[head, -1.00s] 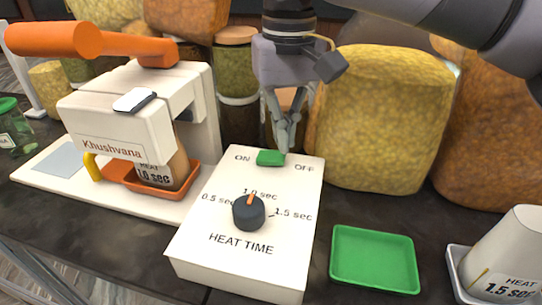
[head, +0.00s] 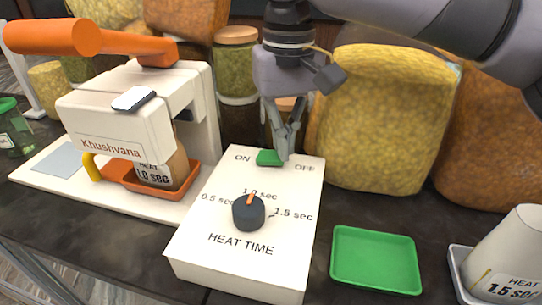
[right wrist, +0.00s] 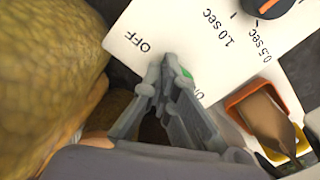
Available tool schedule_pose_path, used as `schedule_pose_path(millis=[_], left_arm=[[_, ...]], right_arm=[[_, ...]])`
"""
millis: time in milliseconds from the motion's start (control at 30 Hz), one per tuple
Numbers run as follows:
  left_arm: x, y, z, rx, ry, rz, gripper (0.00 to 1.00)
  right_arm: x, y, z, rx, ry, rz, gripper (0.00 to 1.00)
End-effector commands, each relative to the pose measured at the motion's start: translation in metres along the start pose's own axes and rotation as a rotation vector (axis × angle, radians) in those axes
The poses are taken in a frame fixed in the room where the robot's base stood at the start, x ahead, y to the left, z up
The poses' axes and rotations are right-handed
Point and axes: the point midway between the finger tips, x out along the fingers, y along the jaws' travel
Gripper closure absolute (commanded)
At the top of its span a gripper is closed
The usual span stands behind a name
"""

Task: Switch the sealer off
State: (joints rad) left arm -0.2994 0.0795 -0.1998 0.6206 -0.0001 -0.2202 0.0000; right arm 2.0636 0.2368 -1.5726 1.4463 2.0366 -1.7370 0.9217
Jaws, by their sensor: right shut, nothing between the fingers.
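The sealer's white control box (head: 200,240) has a green switch (head: 267,158) at its far end, between the printed words ON and OFF. My right gripper (head: 283,157) is shut and empty, pointing down at the switch's right end, on the OFF side. Its tips look to be touching or just above the switch; I cannot tell which. In the right wrist view the fingertips (right wrist: 165,72) hide most of the switch, and only a green sliver (right wrist: 187,73) shows. The white sealer (head: 115,125) with its orange handle stands to the left. My left gripper is not in view.
A dark dial (head: 249,214) with an orange mark points near 1.0 sec. Large yellow sacks (head: 385,120) and jars (head: 237,65) stand close behind the gripper.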

Motion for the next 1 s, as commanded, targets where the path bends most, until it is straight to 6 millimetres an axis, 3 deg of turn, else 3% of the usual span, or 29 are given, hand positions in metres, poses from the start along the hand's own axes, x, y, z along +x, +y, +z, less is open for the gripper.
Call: schedule_pose_path(millis=[667,1000], left_arm=[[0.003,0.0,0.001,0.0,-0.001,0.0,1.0],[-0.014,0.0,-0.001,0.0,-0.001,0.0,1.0]], right_arm=[[0.011,0.0,0.0,0.0,0.0,0.0,1.0],[-0.004,0.0,0.0,-0.001,-0.001,0.0,1.0]])
